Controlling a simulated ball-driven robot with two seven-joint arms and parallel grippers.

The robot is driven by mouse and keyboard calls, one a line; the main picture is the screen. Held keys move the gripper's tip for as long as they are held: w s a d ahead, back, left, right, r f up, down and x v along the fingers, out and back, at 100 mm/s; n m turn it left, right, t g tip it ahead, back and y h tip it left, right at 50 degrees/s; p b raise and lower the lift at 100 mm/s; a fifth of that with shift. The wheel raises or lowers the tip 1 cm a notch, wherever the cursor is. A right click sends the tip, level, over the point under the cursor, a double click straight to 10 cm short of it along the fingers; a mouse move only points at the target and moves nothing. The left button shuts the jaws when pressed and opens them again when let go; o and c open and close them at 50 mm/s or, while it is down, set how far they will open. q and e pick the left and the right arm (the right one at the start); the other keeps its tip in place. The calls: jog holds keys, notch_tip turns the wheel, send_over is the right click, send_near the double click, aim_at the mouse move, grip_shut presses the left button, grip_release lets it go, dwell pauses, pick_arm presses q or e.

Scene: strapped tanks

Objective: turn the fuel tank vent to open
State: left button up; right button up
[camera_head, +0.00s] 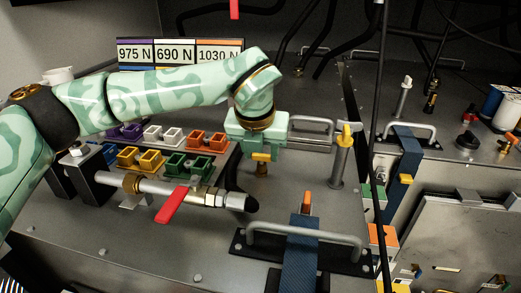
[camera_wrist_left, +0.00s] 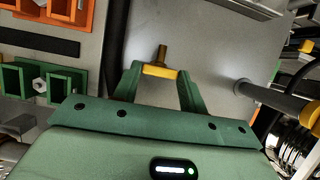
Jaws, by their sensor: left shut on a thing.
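A small vent with a yellow handle (camera_head: 261,157) on a brass stem stands on the grey metal top, just behind the pipe end. My left gripper (camera_head: 260,153) reaches down over it from above and is shut on the yellow handle. In the left wrist view the yellow handle (camera_wrist_left: 161,71) spans between the two green fingertips of my left gripper (camera_wrist_left: 158,75), with the brass stem beyond it. No marking of the vent's open or closed position is readable. My right gripper is not in view.
A pipe (camera_head: 160,187) with a red lever (camera_head: 173,205) runs in front of the vent. A grey post with a yellow top (camera_head: 345,136) stands to the right. A grab handle (camera_head: 305,236) and blue strap (camera_head: 301,258) are in front. Colored sockets (camera_head: 190,163) lie left.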

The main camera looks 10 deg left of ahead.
pick_arm(q)
jog(key=o, duration=1)
jog(key=p+v, duration=0.1)
jog(key=v, duration=1.5)
jog(key=shift+s+r, duration=0.1)
jog(key=shift+r, duration=0.05)
